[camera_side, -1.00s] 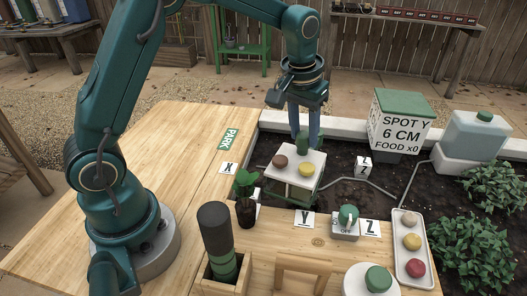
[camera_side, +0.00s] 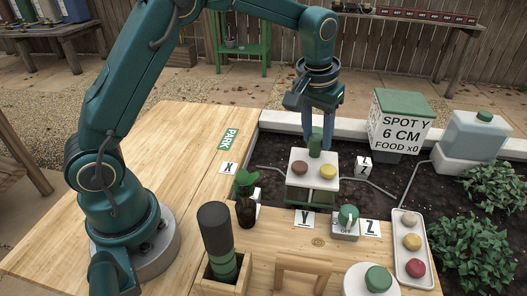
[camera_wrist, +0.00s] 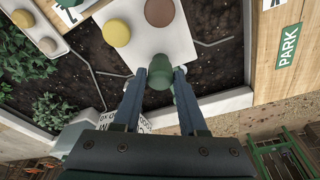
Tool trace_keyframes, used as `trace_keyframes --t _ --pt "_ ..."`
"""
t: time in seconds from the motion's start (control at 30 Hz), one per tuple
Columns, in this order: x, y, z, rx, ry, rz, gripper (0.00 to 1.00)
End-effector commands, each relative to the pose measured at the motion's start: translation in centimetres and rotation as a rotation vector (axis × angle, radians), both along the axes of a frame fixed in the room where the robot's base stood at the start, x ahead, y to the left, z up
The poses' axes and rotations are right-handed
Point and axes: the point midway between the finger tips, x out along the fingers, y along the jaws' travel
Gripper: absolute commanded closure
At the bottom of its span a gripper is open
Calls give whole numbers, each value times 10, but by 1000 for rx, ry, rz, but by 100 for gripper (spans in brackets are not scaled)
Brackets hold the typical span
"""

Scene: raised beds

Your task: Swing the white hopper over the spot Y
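The white hopper (camera_side: 313,157) is a pale square-topped box on a green frame above the soil. A brown and a yellow round cap and a green upright handle (camera_side: 315,145) are on its top. My gripper (camera_side: 317,140) has its blue-grey fingers around the handle. In the wrist view, the fingers (camera_wrist: 159,72) stand on either side of the green handle (camera_wrist: 158,78), against it. The Y label (camera_side: 304,218) lies on the wood edge, just in front of the hopper. The hopper's underside is hidden.
The X label (camera_side: 229,168) and Z label (camera_side: 371,228) lie on the wood. A plant pot (camera_side: 246,208) stands left of the hopper. A sign box (camera_side: 403,122) reads "SPOT Y 6 CM FOOD x0".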

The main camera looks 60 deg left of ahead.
Motion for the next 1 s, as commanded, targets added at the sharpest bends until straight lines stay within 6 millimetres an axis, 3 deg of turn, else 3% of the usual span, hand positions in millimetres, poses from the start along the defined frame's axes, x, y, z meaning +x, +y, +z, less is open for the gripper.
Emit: trace_keyframes --t 0.37,1.0 --pt "0 0 1 0 -1 0 38" --pt "1 0 59 0 -2 0 38"
